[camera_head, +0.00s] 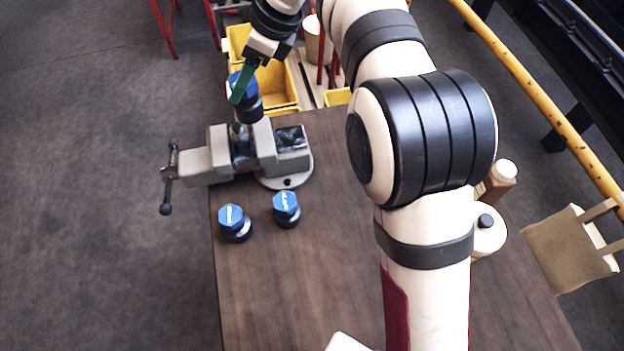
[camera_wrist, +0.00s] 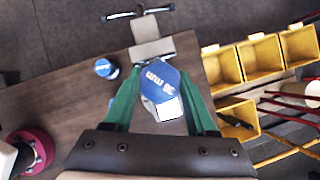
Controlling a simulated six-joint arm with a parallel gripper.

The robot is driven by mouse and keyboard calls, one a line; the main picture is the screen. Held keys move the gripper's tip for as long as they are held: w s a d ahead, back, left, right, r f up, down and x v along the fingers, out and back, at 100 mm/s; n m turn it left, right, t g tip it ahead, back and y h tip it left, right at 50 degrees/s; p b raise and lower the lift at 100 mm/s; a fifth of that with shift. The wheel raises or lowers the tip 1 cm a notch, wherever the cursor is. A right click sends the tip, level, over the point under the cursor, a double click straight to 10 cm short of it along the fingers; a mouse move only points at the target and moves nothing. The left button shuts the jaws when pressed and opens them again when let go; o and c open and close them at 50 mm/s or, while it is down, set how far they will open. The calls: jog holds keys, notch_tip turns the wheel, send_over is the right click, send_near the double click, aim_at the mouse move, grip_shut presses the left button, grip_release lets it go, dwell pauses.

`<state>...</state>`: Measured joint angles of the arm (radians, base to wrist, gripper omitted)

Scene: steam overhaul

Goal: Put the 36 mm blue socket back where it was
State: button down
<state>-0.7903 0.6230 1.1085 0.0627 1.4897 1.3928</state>
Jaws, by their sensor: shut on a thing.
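My gripper (camera_head: 240,90) has green fingers and is shut on a blue-topped socket (camera_head: 249,106) with a black lower part. It holds the socket upright over the grey vise (camera_head: 217,152), close to the jaws; whether it touches the vise I cannot tell. In the wrist view the socket (camera_wrist: 165,78) sits between the fingers, its blue hexagonal top printed with upside-down lettering ending in "mm". Two more blue-topped sockets stand on the table in front of the vise, a left one (camera_head: 234,222) and a right one (camera_head: 287,209); their print is too small to read.
The brown wooden table (camera_head: 300,290) is clear in front of the sockets. Yellow bins (camera_head: 276,84) lie behind the vise. The vise handle (camera_head: 168,180) sticks out past the table's left edge. A white container (camera_head: 488,236) and a brown bottle (camera_head: 499,180) stand right of my arm.

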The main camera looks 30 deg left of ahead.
jog(key=w+d+f+n+g+h, duration=0.1)
jog(key=d+f+n, duration=0.2)
jog(key=d, duration=0.7)
jog(key=d+f+n+g+h, duration=0.1)
jog(key=d+f+n, duration=0.3)
jog(key=d, duration=0.5)
jog(key=w+d+f+n+g+h, duration=0.1)
jog(key=d+f+n+h, duration=0.15)
jog(key=d, duration=0.75)
jog(key=shift+n+y, duration=0.35)
jog(key=shift+y, duration=0.1)
jog(key=shift+s+a+f, duration=0.5)
jog(key=shift+a+f, duration=1.4)
jog(key=shift+f, duration=0.1)
jog(key=shift+s+a+f, duration=0.5)
jog(key=shift+a+f, duration=1.4)
jog(key=shift+f, duration=0.1)
jog(key=shift+s+a+f, duration=0.5)
jog(key=shift+a+f, duration=1.4)
jog(key=shift+f, duration=0.1)
jog(key=shift+c, duration=1)
grip_release()
jog(key=shift+f, duration=0.1)
